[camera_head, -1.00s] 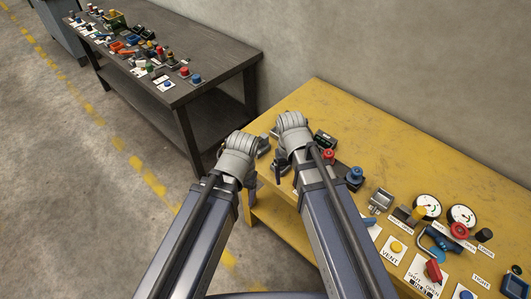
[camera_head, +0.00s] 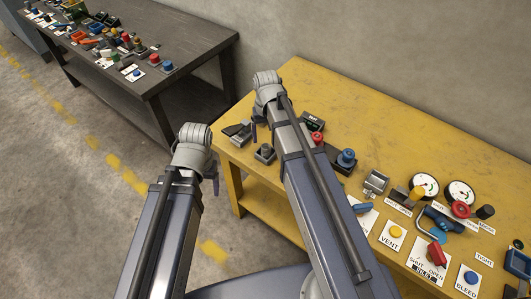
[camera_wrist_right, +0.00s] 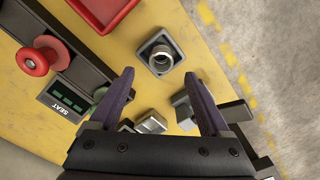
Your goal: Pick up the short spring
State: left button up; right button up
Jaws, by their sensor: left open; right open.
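A short metal coil, which looks like the short spring (camera_wrist_right: 160,59), stands in a small dark square holder (camera_wrist_right: 155,42) in the right wrist view. What seems to be the same holder shows in the head view (camera_head: 265,153) near the left end of the yellow table. My right gripper (camera_wrist_right: 159,88) is open and empty, with the coil beyond its fingertips and apart from them. In the head view my right gripper (camera_head: 255,131) is over the table's left end, its fingers mostly hidden by the wrist. My left gripper (camera_head: 214,178) is open, left of the table edge.
Beside the holder are metal blocks (camera_wrist_right: 150,122), a SEAT box (camera_wrist_right: 74,97), a red knob (camera_wrist_right: 33,62) and a red tray (camera_wrist_right: 103,10). Gauges (camera_head: 424,186), valves and labels crowd the table's right. A dark table (camera_head: 185,70) with parts stands behind left.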

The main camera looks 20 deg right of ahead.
aim_at(266, 145)
jog(key=shift+s+a+f+b, duration=0.1)
jog(key=shift+f+b, duration=1.25)
jog(key=shift+s+f+b, duration=0.1)
jog(key=shift+f+b, duration=1.2)
jog(key=shift+r, duration=0.1)
jog(key=shift+c, duration=0.2)
grip_shut()
